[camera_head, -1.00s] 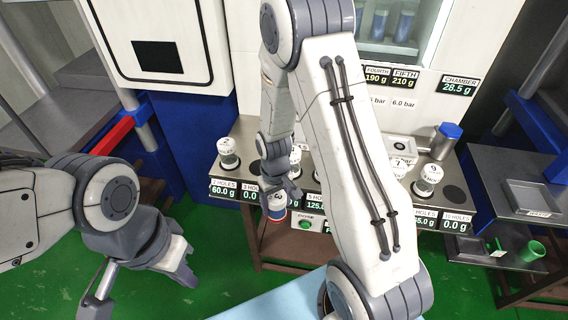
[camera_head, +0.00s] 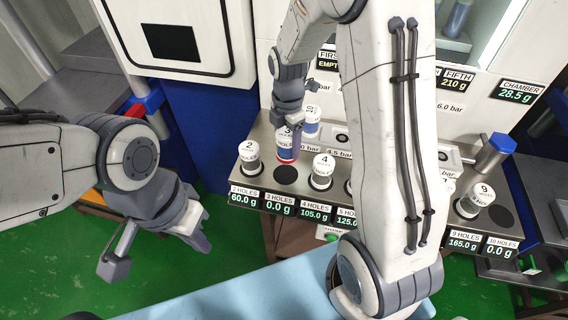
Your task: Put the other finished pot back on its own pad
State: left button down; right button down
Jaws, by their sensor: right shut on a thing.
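My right gripper (camera_head: 287,122) is shut on the pot marked 3 (camera_head: 286,145), which has a white lid, a blue body and a red band at its base. It holds the pot upright, just behind the bare dark round pad (camera_head: 285,175) over the 3 HOLES label (camera_head: 279,204), which reads 0.0 g. I cannot tell whether the pot touches the shelf. My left gripper (camera_head: 155,238) is open and empty, at the left above the green floor.
Pot 2 (camera_head: 250,160) stands left of the bare pad and pot 4 (camera_head: 322,172) right of it. Another pot (camera_head: 312,120) stands behind. Pot 9 (camera_head: 476,199) is farther right, beside a bare pad (camera_head: 500,217). My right arm hides the shelf's middle.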

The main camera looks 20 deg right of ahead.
aim_at(285, 152)
jog(key=f, duration=0.3)
jog(key=shift+w+a+f, duration=0.1)
jog(key=shift+a+f, duration=0.15)
jog(key=shift+f, duration=0.15)
notch_tip(285, 152, down, 3)
jog(key=shift+f+p, duration=0.2)
jog(key=shift+p, duration=0.4)
jog(key=shift+f, duration=0.4)
jog(key=shift+f, duration=0.1)
grip_release()
